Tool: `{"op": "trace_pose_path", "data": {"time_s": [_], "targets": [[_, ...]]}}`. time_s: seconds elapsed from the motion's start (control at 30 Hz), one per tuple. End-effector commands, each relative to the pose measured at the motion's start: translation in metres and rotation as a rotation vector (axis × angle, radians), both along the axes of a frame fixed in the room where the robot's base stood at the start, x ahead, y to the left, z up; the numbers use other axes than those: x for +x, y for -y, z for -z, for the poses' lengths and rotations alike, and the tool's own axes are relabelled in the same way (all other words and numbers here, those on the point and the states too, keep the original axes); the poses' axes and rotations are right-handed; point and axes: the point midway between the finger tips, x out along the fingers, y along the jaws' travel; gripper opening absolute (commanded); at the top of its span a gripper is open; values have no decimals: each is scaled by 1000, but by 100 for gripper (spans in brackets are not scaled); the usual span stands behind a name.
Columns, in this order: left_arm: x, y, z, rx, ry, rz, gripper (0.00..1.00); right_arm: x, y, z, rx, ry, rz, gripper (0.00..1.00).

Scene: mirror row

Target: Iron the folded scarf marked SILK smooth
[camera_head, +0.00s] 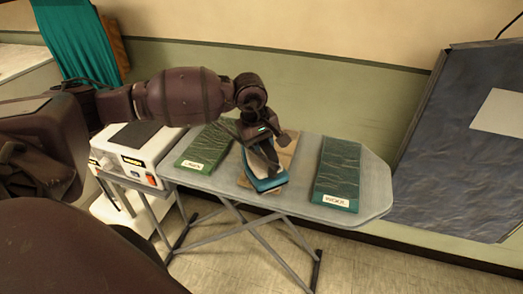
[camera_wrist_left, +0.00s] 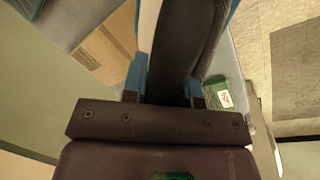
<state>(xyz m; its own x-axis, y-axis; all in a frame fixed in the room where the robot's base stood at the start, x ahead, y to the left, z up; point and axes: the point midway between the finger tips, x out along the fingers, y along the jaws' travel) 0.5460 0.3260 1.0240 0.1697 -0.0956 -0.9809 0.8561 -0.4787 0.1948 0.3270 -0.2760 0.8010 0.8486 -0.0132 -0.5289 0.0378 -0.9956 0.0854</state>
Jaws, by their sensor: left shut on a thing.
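My left gripper (camera_head: 262,142) is shut on the dark handle of a blue-and-white iron (camera_head: 268,183). In the left wrist view the handle (camera_wrist_left: 183,50) passes between the fingers (camera_wrist_left: 165,88). The iron is over a tan folded cloth (camera_head: 287,155) in the middle of the board and hides much of it, including any label. I cannot tell whether its sole touches the cloth. A green folded scarf (camera_head: 207,145) lies to the left, its white label too small to read surely. A darker green creased scarf (camera_head: 339,168) lies to the right; its label looks like WOOL.
The grey ironing board (camera_head: 300,195) stands on crossed legs, with bare strips between the cloths. A white box unit (camera_head: 143,146) with a dark top stands at its left end. A large dark panel (camera_head: 455,150) leans at the right. A teal curtain (camera_head: 75,40) hangs at the back left.

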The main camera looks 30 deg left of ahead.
Motion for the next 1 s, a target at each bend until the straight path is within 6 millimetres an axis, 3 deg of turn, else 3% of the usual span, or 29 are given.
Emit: {"op": "trace_pose_path", "data": {"time_s": [0.03,0.5,1.0], "targets": [[2,0,-9,-1,8,-1,0,3,0,-5,0,7,-1,76],[5,-1,-44,-1,6,-11,0,2,0,-19,1,12,0,76],[6,-1,-45,-2,5,-11,0,-3,1,-14,-1,-4,3,76]]}}
